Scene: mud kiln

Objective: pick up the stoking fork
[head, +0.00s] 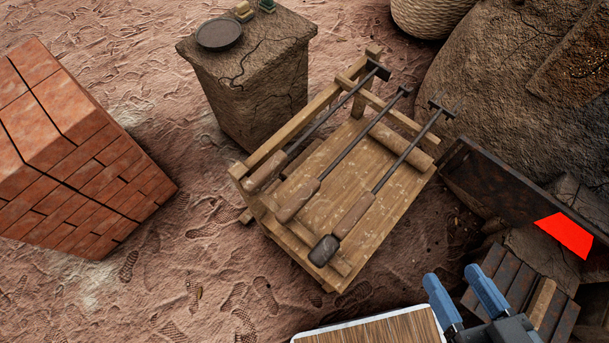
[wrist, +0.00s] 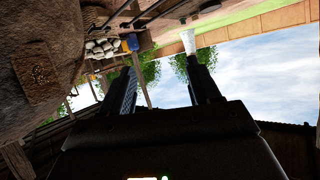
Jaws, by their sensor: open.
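Three long-handled iron tools lie side by side on a wooden rack (head: 340,228) in the head view, wooden grips toward the lower left, dark heads toward the upper right. The right tool (head: 402,160) has a wide crosswise head that looks pronged, so it may be the stoking fork; the heads are too small to be sure. The middle tool (head: 355,141) has a small head, and the left tool (head: 325,125) a broader flat one. My gripper (head: 463,292) is open and empty, below and right of the rack, apart from the tools. It also shows in the wrist view (wrist: 162,85), facing away from the rack.
A brick stack (head: 80,160) stands left, a mud pedestal (head: 250,85) with a dark dish behind the rack. A dark metal slab (head: 500,185) with a glowing red patch and the kiln wall (head: 490,90) lie right. A wood-topped surface (head: 375,332) is at the bottom.

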